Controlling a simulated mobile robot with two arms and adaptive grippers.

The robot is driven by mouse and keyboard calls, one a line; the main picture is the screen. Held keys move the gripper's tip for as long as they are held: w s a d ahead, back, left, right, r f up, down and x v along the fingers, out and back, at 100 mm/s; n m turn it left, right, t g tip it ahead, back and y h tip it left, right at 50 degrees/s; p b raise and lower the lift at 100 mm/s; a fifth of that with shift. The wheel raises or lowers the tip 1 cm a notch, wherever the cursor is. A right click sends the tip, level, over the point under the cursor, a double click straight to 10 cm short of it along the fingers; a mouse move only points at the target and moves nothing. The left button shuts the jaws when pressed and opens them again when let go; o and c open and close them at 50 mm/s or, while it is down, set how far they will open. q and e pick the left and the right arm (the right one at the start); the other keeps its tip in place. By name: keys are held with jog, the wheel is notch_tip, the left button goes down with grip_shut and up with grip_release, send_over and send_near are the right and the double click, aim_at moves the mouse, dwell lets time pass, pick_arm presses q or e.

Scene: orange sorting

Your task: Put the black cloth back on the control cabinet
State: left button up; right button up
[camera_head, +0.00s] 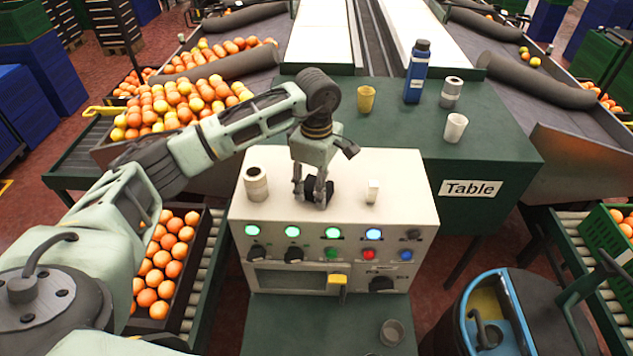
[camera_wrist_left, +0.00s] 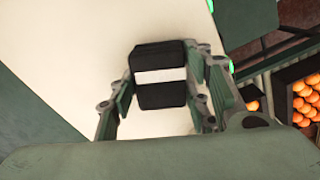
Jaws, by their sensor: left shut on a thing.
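The control cabinet (camera_head: 410,205) is a cream box with lit buttons and knobs on its front, in the middle of the head view. My left gripper (camera_head: 310,192) points down at the cabinet's top and is shut on the black cloth (camera_head: 328,187). In the left wrist view, the cloth (camera_wrist_left: 160,58) is a folded black bundle with a white band, between the fingers of my left gripper (camera_wrist_left: 165,95). The cabinet's pale top (camera_wrist_left: 75,50) lies behind it. I cannot tell whether the cloth touches the top. My right gripper is not in view.
A roll-shaped container (camera_head: 256,185) and a small white block (camera_head: 373,191) stand on the cabinet. The green table (camera_head: 510,150) behind holds a yellow cup (camera_head: 366,99), a blue bottle (camera_head: 417,72), a grey-and-white container (camera_head: 451,92) and a white cup (camera_head: 455,128). Orange crates stand left.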

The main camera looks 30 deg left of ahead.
pick_arm(q)
jog(key=shift+f, duration=0.25)
jog(key=o, duration=0.9)
jog(key=shift+r, duration=0.1)
jog(key=shift+c, duration=0.2)
jog(key=shift+o, duration=1.4)
